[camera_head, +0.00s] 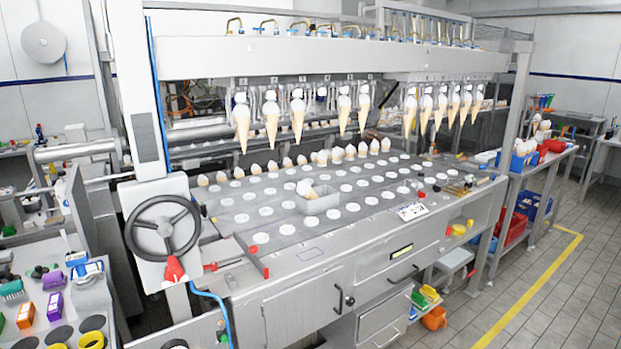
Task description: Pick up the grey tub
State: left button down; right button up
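The grey tub (321,206) is a small open box on the machine's flat metal deck, just right of the middle of the head view. Neither of my grippers is in view.
The deck (235,218) has rows of white round spots around the tub. Several cones (298,118) hang from the machine's beam behind it, with a row of cones (336,155) below. A handwheel (162,226) stands at left. Tiled floor is open at right.

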aim_at(329, 199)
jog(key=i+j+u, duration=0.65)
jog(key=i+l+z, duration=0.05)
